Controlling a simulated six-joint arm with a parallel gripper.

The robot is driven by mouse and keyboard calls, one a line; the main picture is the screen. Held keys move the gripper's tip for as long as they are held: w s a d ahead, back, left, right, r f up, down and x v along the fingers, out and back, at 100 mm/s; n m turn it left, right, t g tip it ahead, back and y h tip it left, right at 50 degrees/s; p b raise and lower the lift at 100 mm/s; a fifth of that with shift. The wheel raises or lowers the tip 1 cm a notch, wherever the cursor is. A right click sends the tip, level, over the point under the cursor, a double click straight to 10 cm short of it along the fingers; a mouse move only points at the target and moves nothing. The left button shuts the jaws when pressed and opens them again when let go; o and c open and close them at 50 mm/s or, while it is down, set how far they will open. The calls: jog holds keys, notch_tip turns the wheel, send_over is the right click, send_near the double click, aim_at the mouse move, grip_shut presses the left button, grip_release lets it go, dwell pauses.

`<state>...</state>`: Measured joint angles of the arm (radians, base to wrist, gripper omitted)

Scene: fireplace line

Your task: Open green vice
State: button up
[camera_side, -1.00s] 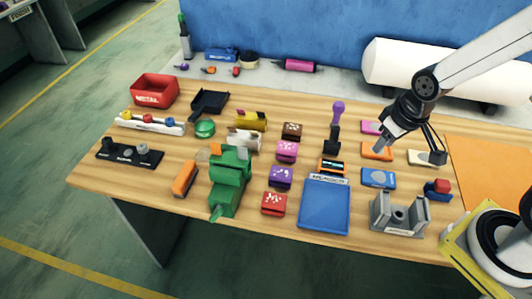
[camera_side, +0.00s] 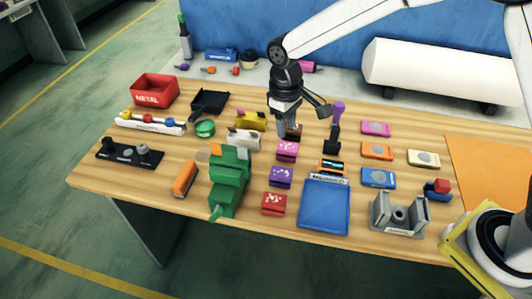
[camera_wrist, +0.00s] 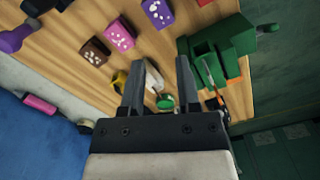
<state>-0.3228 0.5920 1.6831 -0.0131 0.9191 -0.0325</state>
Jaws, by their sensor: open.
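The green vice (camera_side: 230,178) stands on the wooden table, left of the middle in the side view. A small green handle (camera_side: 215,215) sticks out at its front end. In the wrist view the vice (camera_wrist: 215,38) is at the upper right, with the handle (camera_wrist: 268,28) at its far right. My gripper (camera_side: 287,132) is above the table, behind and to the right of the vice, near the brown box (camera_side: 293,133), and apart from the vice. In the wrist view my gripper (camera_wrist: 158,75) is open, with nothing held between its fingers.
Pink (camera_side: 287,150), purple (camera_side: 281,177) and red (camera_side: 274,203) boxes stand right of the vice. An orange tool (camera_side: 186,179) lies to its left. White (camera_side: 243,140) and yellow (camera_side: 250,121) blocks and a green round piece (camera_side: 205,129) are behind it.

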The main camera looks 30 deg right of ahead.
jog(key=w+a+f+n, duration=0.1)
jog(key=a, duration=0.3)
jog(key=a+f+g+h, duration=0.1)
jog(key=a, duration=0.3)
jog(key=w+a+f+n, duration=0.1)
jog(key=a, duration=0.4)
jog(key=shift+w+f+n+g, duration=0.25)
jog(key=shift+w+n+g, duration=0.05)
jog(key=shift+w, duration=0.05)
jog(key=n+g+h, duration=0.1)
jog(key=n+h, duration=0.1)
send_near(218, 209)
jog(key=d+f, duration=0.1)
jog(key=f, duration=0.1)
jog(key=shift+s+a+f, duration=0.1)
jog(key=shift+s+a, duration=0.1)
jog(key=shift+a, duration=0.1)
jog(key=shift+f, duration=0.15)
jog(key=shift+x, duration=3.85)
grip_shut()
